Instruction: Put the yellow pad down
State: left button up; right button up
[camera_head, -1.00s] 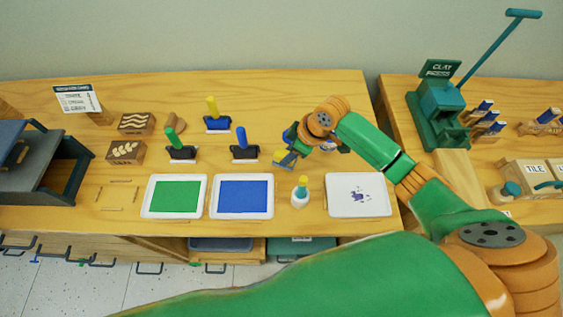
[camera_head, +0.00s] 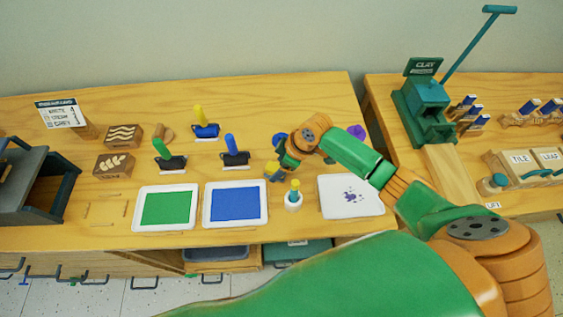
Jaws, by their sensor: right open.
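My right gripper (camera_head: 280,163) is over the table, behind the small bottle and to the right of the blue tray. It is open. A small yellow piece (camera_head: 271,170) shows at its tips, low near the tabletop. I cannot tell whether this is the yellow pad or part of a finger, or whether it touches the table. A yellow-handled stamp (camera_head: 207,123) stands on a blue base farther back to the left. My left gripper is not in view.
A green tray (camera_head: 137,222) and a blue tray (camera_head: 207,218) lie in front. A white tray with purple marks (camera_head: 372,206) lies right. A yellow-topped bottle (camera_head: 293,200) stands between. Green-handled (camera_head: 161,150) and blue-handled (camera_head: 230,146) stamps stand behind. A purple round thing (camera_head: 357,131) is beyond my arm.

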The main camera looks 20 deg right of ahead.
jog(key=v, duration=1.2)
jog(key=shift+p, duration=0.35)
jog(key=shift+r, duration=0.1)
